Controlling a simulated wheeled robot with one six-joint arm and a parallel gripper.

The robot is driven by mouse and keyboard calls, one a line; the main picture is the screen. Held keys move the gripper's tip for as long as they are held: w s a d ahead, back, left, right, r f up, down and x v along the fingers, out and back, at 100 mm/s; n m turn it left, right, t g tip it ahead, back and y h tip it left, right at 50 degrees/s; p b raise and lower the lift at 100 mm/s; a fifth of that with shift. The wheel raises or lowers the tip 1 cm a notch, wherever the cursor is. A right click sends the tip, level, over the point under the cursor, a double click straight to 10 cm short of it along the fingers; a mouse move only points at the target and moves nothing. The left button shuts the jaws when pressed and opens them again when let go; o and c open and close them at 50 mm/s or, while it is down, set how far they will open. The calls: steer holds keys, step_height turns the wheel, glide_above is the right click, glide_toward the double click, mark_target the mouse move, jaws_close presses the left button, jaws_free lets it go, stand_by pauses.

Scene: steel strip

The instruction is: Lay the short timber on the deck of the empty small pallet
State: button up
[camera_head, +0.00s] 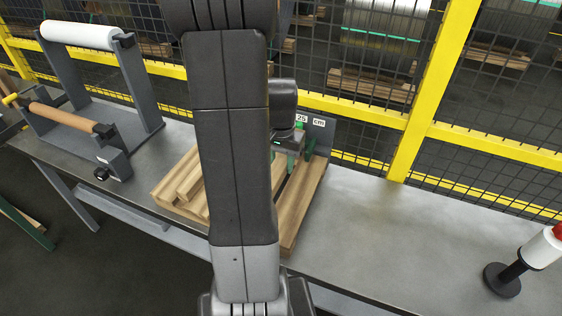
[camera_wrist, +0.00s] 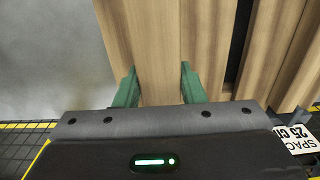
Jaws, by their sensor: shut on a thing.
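My gripper (camera_wrist: 160,85) has its two green fingers on either side of a pale timber (camera_wrist: 155,55), shut on it near one end. The timber's far end runs out of the top of the wrist view. In the head view my gripper (camera_head: 290,150) is at the back right of a wooden pallet (camera_head: 172,198) on the bench, and my arm hides the middle of it. In the wrist view slatted wood (camera_wrist: 262,45) lies to the right of the timber, beyond a dark gap. I cannot tell whether the timber touches the wood below.
A grey sign (camera_head: 318,125) reading 25 cm stands behind the pallet. A roller stand (camera_head: 85,95) is at the left, a red-and-white lamp (camera_head: 540,250) at the right. The bench (camera_head: 410,240) between pallet and lamp is clear. A yellow-framed mesh fence (camera_head: 480,145) runs behind.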

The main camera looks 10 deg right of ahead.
mark_target(282, 161)
steer(key=shift+s+d, duration=0.1)
steer(key=shift+d, duration=0.05)
steer(key=shift+f+b, duration=3.15)
steer(key=shift+f, duration=0.85)
steer(key=shift+f, duration=0.25)
steer(key=o, duration=1.2)
step_height(282, 161, up, 14)
steer(key=shift+f, duration=0.1)
steer(key=shift+f, duration=0.1)
